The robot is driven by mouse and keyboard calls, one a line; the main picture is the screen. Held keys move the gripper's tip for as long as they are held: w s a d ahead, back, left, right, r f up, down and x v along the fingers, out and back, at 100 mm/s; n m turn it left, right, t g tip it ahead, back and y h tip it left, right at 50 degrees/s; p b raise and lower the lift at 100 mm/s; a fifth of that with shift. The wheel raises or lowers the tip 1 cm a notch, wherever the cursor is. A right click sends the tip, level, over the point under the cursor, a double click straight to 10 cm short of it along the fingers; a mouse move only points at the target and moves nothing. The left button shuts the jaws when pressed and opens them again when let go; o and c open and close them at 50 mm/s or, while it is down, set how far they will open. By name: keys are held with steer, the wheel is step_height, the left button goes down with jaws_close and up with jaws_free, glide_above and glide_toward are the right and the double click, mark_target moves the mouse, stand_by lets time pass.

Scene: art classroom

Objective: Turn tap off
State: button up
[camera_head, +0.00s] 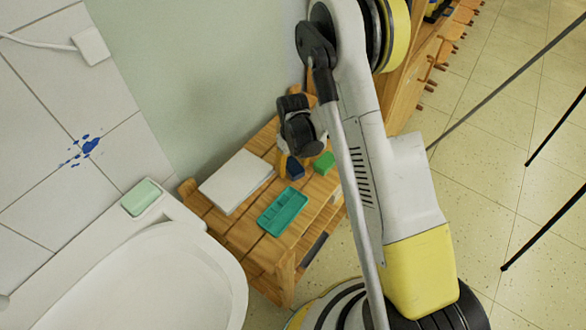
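No tap shows clearly in the head view. The white sink (205,262) fills the lower left corner, and its basin is cut off by the bottom edge. A small grey rounded part (4,301) shows at the far left edge by the sink's back rim; I cannot tell whether it belongs to the tap. My gripper (291,158) is a small dark shape above the wooden bench, to the right of the sink and apart from it. Its fingers are too small and dark to tell whether they are open or shut.
A green soap bar (141,197) lies on the sink's corner. Thin dark legs (545,220) stand on the floor at right.

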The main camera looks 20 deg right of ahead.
steer(key=c, duration=0.6)
steer(key=shift+c, duration=0.2)
steer(key=shift+r, duration=0.1)
